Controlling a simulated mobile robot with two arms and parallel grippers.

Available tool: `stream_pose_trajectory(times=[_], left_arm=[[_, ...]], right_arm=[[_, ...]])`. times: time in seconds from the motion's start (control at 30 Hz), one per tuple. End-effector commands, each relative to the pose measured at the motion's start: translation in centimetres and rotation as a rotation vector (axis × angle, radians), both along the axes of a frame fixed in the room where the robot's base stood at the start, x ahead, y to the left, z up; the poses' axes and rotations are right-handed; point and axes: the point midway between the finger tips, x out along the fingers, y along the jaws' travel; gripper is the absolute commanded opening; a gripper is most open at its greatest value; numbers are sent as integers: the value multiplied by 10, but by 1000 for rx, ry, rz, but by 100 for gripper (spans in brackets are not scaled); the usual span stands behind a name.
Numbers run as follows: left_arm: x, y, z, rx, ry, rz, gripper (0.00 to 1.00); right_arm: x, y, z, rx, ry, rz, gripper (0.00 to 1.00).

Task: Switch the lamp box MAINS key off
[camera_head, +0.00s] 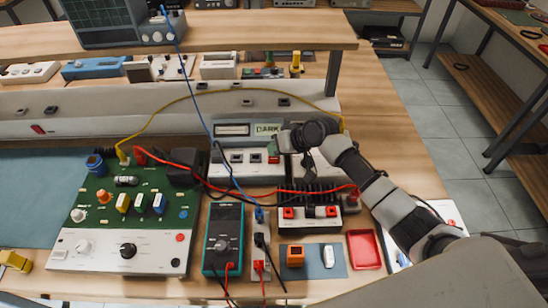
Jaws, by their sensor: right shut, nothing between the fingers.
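The lamp box (222,171) is a pale unit behind the multimeter, with dark square keys on its front and a small panel marked "DARK" (268,129) above. A key with green and red on it (273,154) shows at its right part; I cannot read a MAINS label or tell the key's position. My right gripper (279,146) is shut and empty, right at this key. Whether it touches the key cannot be told. My right wrist hides the box's right end. My left gripper is not in view.
A green circuit board (122,207) and a teal multimeter (222,240) stand at the front left. A black-finned unit (305,200), a red tray (364,249) and a shelf (230,30) are close by.

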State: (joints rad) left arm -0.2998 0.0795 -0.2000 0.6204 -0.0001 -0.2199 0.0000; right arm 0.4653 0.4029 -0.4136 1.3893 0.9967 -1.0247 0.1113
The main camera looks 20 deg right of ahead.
Motion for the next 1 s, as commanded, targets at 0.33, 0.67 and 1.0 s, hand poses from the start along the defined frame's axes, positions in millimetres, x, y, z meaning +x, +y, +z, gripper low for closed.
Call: stream_pose_trajectory(times=[0.33, 0.67, 1.0], left_arm=[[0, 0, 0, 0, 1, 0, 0], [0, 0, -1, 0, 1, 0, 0], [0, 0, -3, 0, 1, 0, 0]], right_arm=[[0, 0, 0, 0, 0, 0, 0], [0, 0, -3, 0, 1, 0, 0], [0, 0, -9, 0, 1, 1, 0]])
